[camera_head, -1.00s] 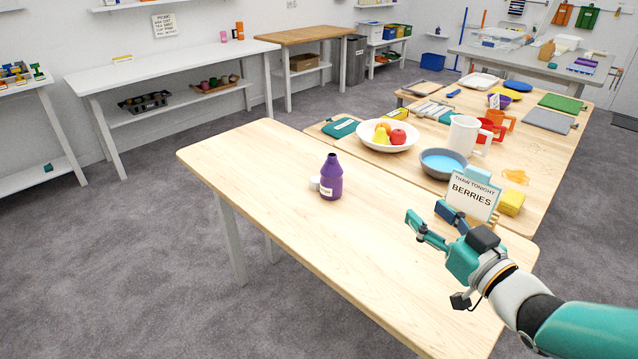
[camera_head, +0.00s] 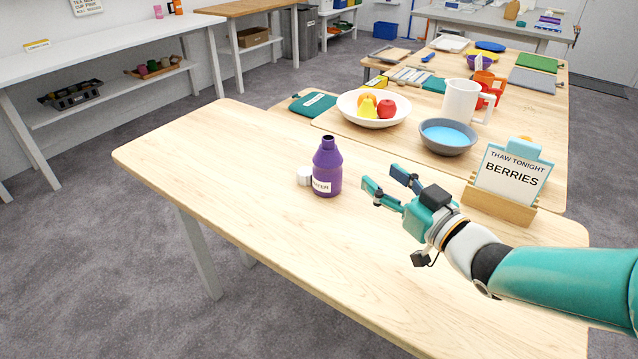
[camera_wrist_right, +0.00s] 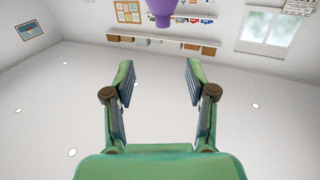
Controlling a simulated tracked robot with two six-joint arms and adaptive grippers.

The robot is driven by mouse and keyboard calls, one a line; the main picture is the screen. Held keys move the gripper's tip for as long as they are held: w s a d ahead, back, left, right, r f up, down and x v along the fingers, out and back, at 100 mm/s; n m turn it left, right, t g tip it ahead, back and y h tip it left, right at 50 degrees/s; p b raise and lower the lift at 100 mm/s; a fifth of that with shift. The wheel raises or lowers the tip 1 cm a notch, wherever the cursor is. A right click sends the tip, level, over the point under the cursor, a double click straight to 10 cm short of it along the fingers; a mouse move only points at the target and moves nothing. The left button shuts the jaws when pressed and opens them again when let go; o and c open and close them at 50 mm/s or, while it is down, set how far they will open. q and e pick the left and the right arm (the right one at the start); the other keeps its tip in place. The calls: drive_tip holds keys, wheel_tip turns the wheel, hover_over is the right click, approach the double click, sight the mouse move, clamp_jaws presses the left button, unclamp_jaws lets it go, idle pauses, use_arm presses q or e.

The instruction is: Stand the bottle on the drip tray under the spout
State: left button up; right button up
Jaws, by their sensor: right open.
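A purple bottle (camera_head: 327,168) with an open neck and a white label stands upright on the wooden table. Its label is partly readable. A white cap (camera_head: 304,176) lies beside it on the left. My right gripper (camera_head: 385,183) is open and empty, to the right of the bottle and apart from it, fingers pointing towards it. In the right wrist view the open fingers (camera_wrist_right: 155,85) show with nothing between them, and part of the purple bottle (camera_wrist_right: 163,10) shows beyond them at the top edge. No drip tray or spout is in view. My left gripper is not in view.
A sign reading "Thaw tonight berries" (camera_head: 511,174) stands in a wooden holder (camera_head: 498,206) just behind my right arm. A blue-filled bowl (camera_head: 447,137), a white pitcher (camera_head: 461,101) and a fruit bowl (camera_head: 373,109) stand farther back. The table's left part (camera_head: 205,140) is clear.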

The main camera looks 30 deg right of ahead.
drive_tip(key=p, duration=0.6)
approach(332, 142)
drive_tip(key=w, duration=0.5)
drive_tip(key=shift+w+d, duration=0.1)
drive_tip(key=shift+w, duration=0.15)
drive_tip(key=shift+w+p, duration=0.65)
drive_tip(key=shift+w, duration=2.2)
clamp_jaws()
